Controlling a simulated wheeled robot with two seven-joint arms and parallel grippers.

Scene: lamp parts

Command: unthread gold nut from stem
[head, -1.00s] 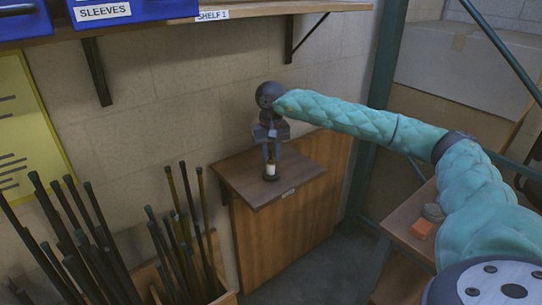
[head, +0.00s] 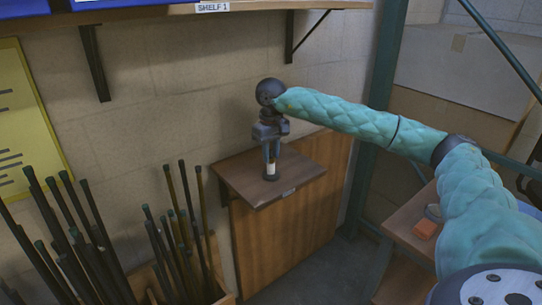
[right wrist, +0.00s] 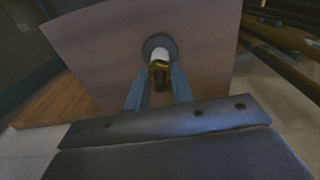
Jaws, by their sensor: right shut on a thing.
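The lamp stem stands upright on the small wall-mounted wooden ledge (head: 235,180). Its white section (head: 270,171) shows below my fingers in the head view, above a dark round base. In the right wrist view the white section (right wrist: 160,55) rises from the dark base (right wrist: 149,43), with the gold nut (right wrist: 160,67) at its near end. My right gripper (head: 272,157) points straight down over the stem. Its two fingers (right wrist: 160,88) stand on either side of the gold nut and are shut on it. The nut is hard to make out in the head view. My left gripper is not in view.
A shelf (head: 245,7) with blue bins hangs above on brackets. Dark rods (head: 95,245) stand in a crate at lower left. A side table at right holds an orange block (head: 424,229). A green rack post (head: 386,70) stands behind my right arm.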

